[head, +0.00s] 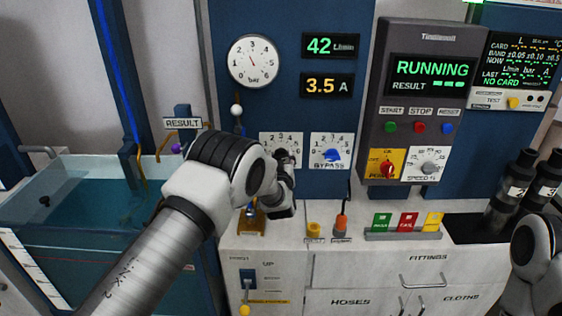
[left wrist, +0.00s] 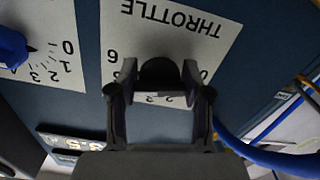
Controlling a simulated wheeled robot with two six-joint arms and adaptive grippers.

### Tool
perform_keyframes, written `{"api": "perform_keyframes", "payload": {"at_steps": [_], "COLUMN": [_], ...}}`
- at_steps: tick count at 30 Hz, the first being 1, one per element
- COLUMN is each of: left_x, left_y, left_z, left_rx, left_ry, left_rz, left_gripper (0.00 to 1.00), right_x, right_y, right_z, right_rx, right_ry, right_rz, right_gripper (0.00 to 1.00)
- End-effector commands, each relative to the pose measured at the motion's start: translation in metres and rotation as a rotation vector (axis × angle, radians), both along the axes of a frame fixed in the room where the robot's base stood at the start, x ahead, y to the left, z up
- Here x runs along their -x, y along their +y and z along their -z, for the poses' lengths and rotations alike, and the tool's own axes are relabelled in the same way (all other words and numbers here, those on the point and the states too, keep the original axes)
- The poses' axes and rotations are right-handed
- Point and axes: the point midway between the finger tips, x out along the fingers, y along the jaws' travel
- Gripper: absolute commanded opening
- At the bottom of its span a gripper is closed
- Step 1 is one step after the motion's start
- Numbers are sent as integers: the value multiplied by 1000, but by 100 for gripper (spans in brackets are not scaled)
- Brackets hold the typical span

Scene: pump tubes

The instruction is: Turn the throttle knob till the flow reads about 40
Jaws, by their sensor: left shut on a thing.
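The dark throttle knob (left wrist: 160,73) is between my left gripper's fingers (left wrist: 159,80) in the left wrist view. The gripper is shut on it. In the head view my left gripper (head: 284,172) is at the throttle scale plate (head: 284,137) and hides most of the knob and the plate's lower part. The knob's pointer cannot be read. The flow display (head: 331,46) reads 42 L/min in green. My right gripper is not in view; only part of that arm shows at the lower right.
The blue bypass knob (head: 331,155) is close to the right of the throttle. A pressure gauge (head: 252,61) and a display reading 3.5 A (head: 328,86) are above. The console (head: 432,75) shows RUNNING. A water tank (head: 75,190) stands at left.

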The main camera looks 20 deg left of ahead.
Motion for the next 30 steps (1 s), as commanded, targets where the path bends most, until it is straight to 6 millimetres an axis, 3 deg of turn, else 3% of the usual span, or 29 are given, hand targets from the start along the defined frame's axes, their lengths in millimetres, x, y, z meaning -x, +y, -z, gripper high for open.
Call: {"api": "perform_keyframes", "payload": {"at_steps": [1,8,9,11,23,30], "left_x": [-1,0,0,0,7,58], "left_y": [0,0,0,0,-3,-18], "left_z": [3,0,0,0,0,0], "left_rx": [17,25,25,24,23,19], "left_ry": [-8,-8,-8,-9,-9,-5], "left_rz": [-1,0,0,0,1,3], "left_gripper": [14,14,59,75,75,75], "right_x": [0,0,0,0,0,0], "right_y": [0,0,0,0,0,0], "right_z": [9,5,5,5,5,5], "right_rx": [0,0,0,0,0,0], "right_ry": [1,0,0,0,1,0], "right_rz": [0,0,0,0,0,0], "right_gripper": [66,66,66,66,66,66]}}
